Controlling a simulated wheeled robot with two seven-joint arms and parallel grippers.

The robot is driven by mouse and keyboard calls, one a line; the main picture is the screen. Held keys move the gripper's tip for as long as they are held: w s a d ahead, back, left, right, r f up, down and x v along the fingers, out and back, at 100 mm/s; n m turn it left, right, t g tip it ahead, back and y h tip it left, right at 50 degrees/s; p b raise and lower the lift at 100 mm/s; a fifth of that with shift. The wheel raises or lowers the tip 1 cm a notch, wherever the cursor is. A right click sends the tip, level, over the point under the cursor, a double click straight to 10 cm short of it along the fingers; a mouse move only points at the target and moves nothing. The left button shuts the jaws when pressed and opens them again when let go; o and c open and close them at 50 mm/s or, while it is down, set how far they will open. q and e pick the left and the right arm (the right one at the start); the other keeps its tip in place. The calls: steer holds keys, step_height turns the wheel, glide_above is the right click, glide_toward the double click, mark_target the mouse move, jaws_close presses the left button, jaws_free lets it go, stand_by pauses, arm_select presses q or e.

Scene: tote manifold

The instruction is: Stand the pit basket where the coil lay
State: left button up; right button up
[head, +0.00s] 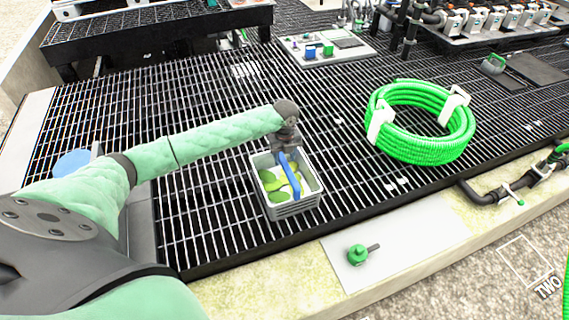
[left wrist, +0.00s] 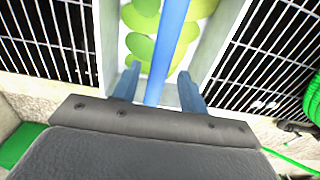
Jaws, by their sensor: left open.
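The pit basket (head: 292,209) is a light grey crate with a blue handle (head: 288,175) and green flat pieces inside. It stands on the black grating left of the middle. My left gripper (head: 284,156) is over it, pointing down at the handle. In the left wrist view the open fingers (left wrist: 156,84) stand on either side of the blue handle (left wrist: 166,48), with a gap on both sides. The green coil (head: 420,148), bound with white straps, lies on the grating to the right of the basket. My right gripper is in neither view.
A pale plate with a green valve (head: 357,254) lies on the front ledge. A dark pipe (head: 497,193) runs along the right edge. A panel with small boxes (head: 325,49) lies behind. A marked outline reading TWO (head: 548,287) is on the gravel. Grating between basket and coil is clear.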

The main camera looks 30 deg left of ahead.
arm_select(q)
step_height(320, 180, up, 7)
steer(key=shift+r+b, duration=0.1)
steer(key=shift+b, duration=0.25)
steer(key=shift+r, duration=0.6)
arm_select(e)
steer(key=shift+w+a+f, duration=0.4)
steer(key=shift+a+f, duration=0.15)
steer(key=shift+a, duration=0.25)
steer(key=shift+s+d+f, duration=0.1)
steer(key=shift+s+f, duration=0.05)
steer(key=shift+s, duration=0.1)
